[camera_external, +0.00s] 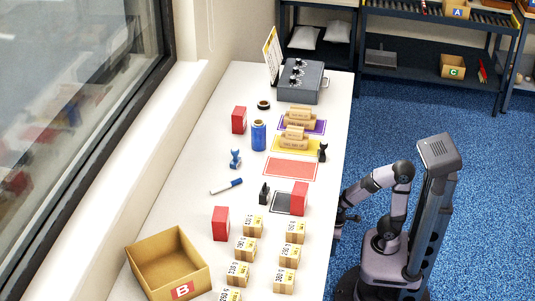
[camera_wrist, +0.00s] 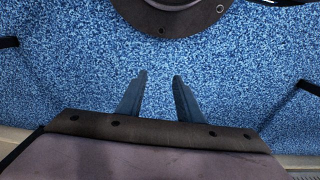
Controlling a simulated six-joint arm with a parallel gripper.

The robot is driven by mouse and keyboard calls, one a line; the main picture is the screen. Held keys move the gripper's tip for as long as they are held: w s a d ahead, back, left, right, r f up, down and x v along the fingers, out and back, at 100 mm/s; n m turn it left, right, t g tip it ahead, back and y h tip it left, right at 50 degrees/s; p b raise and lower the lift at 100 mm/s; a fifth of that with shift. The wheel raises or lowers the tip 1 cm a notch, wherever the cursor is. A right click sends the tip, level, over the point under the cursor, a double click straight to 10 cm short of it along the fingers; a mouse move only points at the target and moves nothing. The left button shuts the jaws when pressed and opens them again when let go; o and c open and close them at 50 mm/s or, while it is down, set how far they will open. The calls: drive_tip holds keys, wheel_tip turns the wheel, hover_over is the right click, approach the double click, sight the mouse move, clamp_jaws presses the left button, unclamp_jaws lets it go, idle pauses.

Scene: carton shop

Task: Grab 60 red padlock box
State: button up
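Three red boxes stand upright on the white table: one at the far left (camera_external: 239,120), one at the right edge (camera_external: 300,198) and one at the near left (camera_external: 221,223). Several small cartons (camera_external: 246,249) with printed numbers and yellow labels stand in two columns at the near end. The print is too small to tell which is the 60 red padlock box. My gripper (camera_wrist: 159,76) is open and empty over the blue floor in the wrist view. In the external view my gripper (camera_external: 343,217) is beside the table's right edge, partly hidden.
An open cardboard box marked B (camera_external: 157,244) stands at the near left. A window sill borders the left.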

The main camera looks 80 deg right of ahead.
drive_tip(key=o, duration=1.1)
drive_tip(key=shift+o, duration=0.2)
